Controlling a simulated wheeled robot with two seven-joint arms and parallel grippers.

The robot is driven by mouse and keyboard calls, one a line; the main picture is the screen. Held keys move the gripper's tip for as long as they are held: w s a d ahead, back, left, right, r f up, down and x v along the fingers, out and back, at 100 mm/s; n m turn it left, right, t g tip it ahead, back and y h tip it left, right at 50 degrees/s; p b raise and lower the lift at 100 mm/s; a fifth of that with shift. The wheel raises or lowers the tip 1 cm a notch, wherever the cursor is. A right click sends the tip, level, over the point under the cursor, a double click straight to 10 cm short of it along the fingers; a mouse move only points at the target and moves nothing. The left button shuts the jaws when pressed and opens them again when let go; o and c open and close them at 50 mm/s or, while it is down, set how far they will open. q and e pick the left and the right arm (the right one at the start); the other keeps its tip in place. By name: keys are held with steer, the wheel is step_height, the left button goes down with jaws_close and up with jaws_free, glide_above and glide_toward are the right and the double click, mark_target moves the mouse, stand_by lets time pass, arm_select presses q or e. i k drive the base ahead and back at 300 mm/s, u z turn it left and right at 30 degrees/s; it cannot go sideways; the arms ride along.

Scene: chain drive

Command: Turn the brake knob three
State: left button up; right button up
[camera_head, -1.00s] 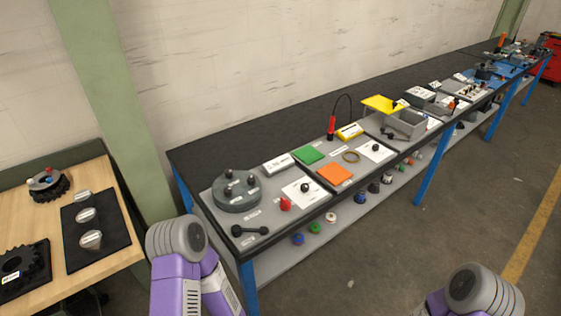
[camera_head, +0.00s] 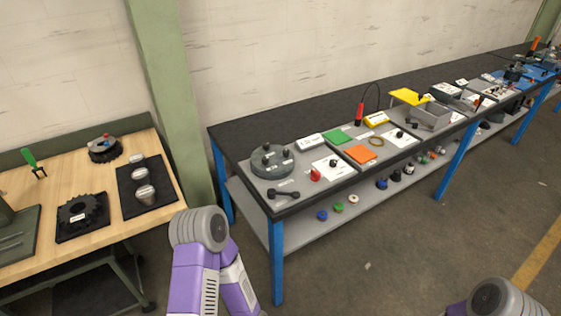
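I cannot clearly make out which part is the brake knob. A round grey disc fixture (camera_head: 266,163) with dark knobs on top sits at the near left end of the long bench. A red knob (camera_head: 315,174) stands just right of it, and a black handle (camera_head: 284,194) lies in front. A small black knob (camera_head: 333,162) stands on a white plate. On the wooden table, a round dark device (camera_head: 104,149) has a red and a blue knob on top. Both my grippers are out of view; only parts of my arms show at the bottom.
The long dark bench (camera_head: 232,143) runs to the back right, with fixtures and a lower shelf (camera_head: 247,205). The wooden table (camera_head: 60,171) at left carries a black gear (camera_head: 83,212) and a black mat (camera_head: 132,205). A green post (camera_head: 168,110) stands between. Open floor lies at the front right.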

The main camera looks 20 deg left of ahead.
mark_target(285, 153)
steer(key=z, duration=0.2)
steer(key=i, duration=1.05)
steer(key=u, duration=0.7)
